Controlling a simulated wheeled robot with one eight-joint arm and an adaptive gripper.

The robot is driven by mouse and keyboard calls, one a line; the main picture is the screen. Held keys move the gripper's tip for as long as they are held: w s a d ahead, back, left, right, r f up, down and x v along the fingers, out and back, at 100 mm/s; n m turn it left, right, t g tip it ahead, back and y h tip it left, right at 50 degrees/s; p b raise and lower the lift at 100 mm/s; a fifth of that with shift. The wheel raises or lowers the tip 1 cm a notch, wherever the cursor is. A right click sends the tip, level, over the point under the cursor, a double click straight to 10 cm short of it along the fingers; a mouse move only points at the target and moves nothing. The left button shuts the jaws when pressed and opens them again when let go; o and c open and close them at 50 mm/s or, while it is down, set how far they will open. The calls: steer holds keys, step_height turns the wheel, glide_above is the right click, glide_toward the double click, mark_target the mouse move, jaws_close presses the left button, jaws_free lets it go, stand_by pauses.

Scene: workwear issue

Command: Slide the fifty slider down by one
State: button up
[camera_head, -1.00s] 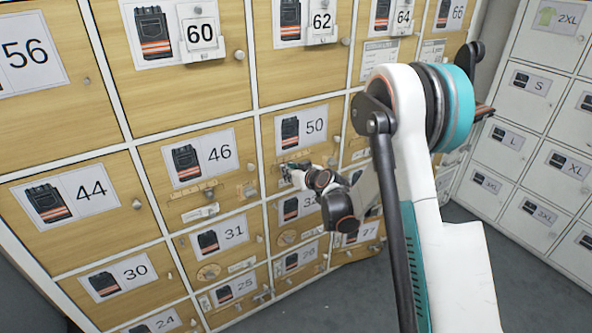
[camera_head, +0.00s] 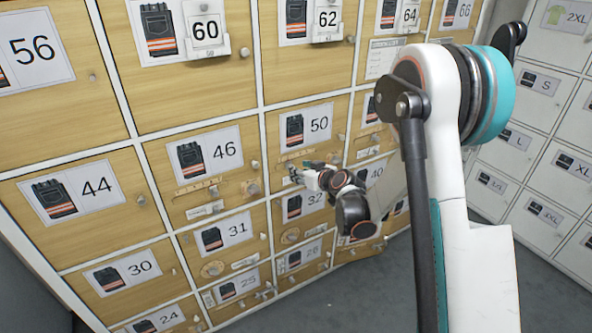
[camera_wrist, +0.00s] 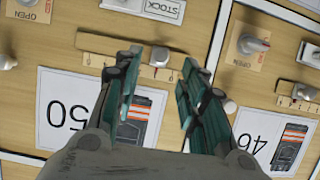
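The door marked 50 (camera_head: 340,108) carries a picture label, with a small wooden slider rail below it. In the wrist view the door appears upside down, with its 50 label (camera_wrist: 80,115) at left. The wooden rail (camera_wrist: 100,44) crosses behind my fingertips, and its pale knob (camera_wrist: 160,56) shows between them. My gripper (camera_wrist: 162,60) is open, one finger on each side of the knob; I cannot tell whether either finger touches it. The rail's scale marks are too small to read. In the head view my gripper (camera_head: 296,173) is at the rail below the 50 label.
The door marked 46 (camera_head: 200,155), with its own slider rail, is to the left. The door marked 32 (camera_head: 300,205) is below. In the wrist view, an OPEN tag with a knob (camera_wrist: 250,44) and a STOCK plate (camera_wrist: 160,8) are close to my fingers. Grey lockers stand at right.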

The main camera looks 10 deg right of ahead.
steer(key=v, duration=0.7)
steer(key=shift+s, duration=0.25)
steer(key=shift+r, duration=0.1)
steer(key=s+a+r+g, duration=0.2)
steer(key=s+a+r, duration=0.1)
steer(key=s+r, duration=0.4)
steer(key=s+d+r+m+g+h, duration=0.1)
steer(key=s+r+g+h, duration=0.1)
steer(key=s, duration=1.2)
steer(key=s+d+r+m+g+h, duration=0.1)
steer(key=s+m+h, duration=0.1)
steer(key=s, duration=1.2)
steer(key=shift+s+r+m+g, duration=0.2)
steer(key=shift+r+m+g, duration=0.1)
steer(key=shift+r+g, duration=0.1)
stand_by(0.5)
